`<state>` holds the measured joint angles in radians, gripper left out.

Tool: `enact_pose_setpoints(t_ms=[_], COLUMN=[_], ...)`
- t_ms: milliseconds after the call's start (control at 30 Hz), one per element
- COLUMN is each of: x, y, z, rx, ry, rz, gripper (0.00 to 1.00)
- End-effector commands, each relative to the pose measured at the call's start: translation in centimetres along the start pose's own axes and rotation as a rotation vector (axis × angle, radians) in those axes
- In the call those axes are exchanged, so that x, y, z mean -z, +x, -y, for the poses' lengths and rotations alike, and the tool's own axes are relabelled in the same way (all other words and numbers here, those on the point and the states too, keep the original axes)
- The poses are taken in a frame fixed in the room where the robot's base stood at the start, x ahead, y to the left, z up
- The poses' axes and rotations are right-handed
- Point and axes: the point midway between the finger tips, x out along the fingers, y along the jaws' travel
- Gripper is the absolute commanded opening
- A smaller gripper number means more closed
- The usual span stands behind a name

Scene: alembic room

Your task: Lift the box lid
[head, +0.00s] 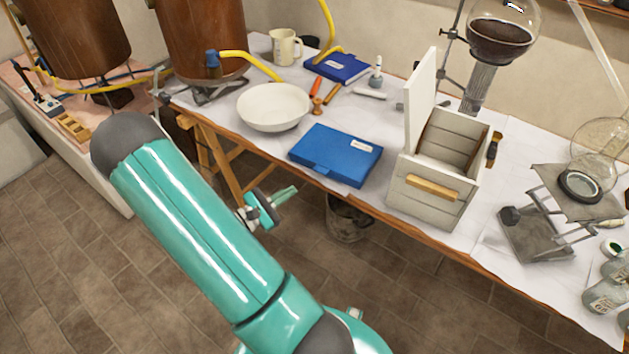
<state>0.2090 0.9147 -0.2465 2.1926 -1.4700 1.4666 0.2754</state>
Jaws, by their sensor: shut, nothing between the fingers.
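The white wooden box (425,205) stands near the front edge of the table, right of centre in the head view. It has a light wooden handle bar on its front. Its lid (420,98) stands upright at the box's left side, so the box is open from above and its inner walls show. My gripper (291,192) is shut and empty. It is in front of the table edge, to the left of the box and apart from it, below the blue case. My teal arm hides part of the floor and the gripper's near side.
A blue case (335,154) and a white bowl (273,107) lie left of the box. A round flask (500,35) on a stand is behind it. A lab jack (547,225) stands to the right. A bucket (348,219) is under the table edge.

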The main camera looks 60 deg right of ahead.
Motion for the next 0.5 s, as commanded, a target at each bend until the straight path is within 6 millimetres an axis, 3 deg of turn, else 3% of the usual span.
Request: enact_pose_setpoints(t_ms=[100, 300, 500], x=[3.4, 7.8, 9.5], y=[1.4, 2.7, 3.2], z=[0.9, 2.3, 2.9], rx=[-0.132, -0.32, -0.392], ry=[-0.106, -0.234, -0.277], rz=[0.053, 0.09, 0.094], gripper=[0.0, 0.0, 0.0])
